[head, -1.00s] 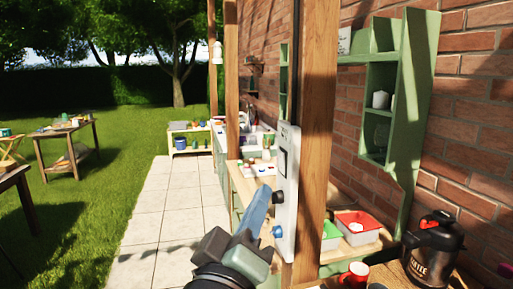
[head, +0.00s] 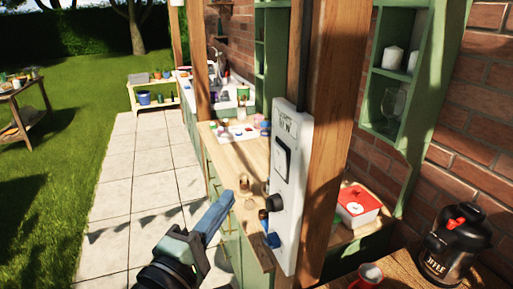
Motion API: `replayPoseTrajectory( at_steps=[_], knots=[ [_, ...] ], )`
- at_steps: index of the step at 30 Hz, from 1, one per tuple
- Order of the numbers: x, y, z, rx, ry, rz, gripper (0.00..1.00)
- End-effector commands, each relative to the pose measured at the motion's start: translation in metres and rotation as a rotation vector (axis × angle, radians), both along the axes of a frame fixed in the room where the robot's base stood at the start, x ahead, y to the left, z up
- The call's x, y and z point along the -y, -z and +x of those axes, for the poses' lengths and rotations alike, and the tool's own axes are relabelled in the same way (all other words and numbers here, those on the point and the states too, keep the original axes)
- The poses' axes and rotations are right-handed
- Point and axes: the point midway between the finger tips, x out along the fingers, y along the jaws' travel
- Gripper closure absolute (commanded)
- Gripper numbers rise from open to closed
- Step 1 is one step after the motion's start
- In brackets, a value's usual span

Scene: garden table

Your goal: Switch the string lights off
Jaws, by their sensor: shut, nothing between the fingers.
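A white control panel (head: 291,188) is fixed to a wooden post right of the picture's middle. It has a small label near its top, a dark-framed plate (head: 282,160) below that, a black knob (head: 273,203) and a blue knob (head: 272,240) lower down. Which of these works the string lights I cannot tell. The string lights themselves are not clearly in view. My gripper (head: 228,198) is shut and empty. Its blue fingers point up and right, left of the black knob, with a visible gap to the panel.
A wooden counter (head: 232,150) with a tray and small items runs behind the panel. A red-and-white container (head: 357,205), a black coffee flask (head: 452,245) and a red mug (head: 368,277) stand at the right. Green shelves (head: 430,110) hang on the brick wall. The paved path (head: 145,180) at left is clear.

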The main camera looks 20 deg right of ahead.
Motion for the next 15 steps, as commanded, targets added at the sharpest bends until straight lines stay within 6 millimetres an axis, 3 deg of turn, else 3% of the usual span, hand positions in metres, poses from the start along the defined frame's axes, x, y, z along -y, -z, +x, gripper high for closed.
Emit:
replayPoseTrajectory(
  at_steps=[15],
  knots=[
    [0.0057, -0.0026, 0.0059, -0.002, 0.003, -0.006, 1.00]
  ],
)
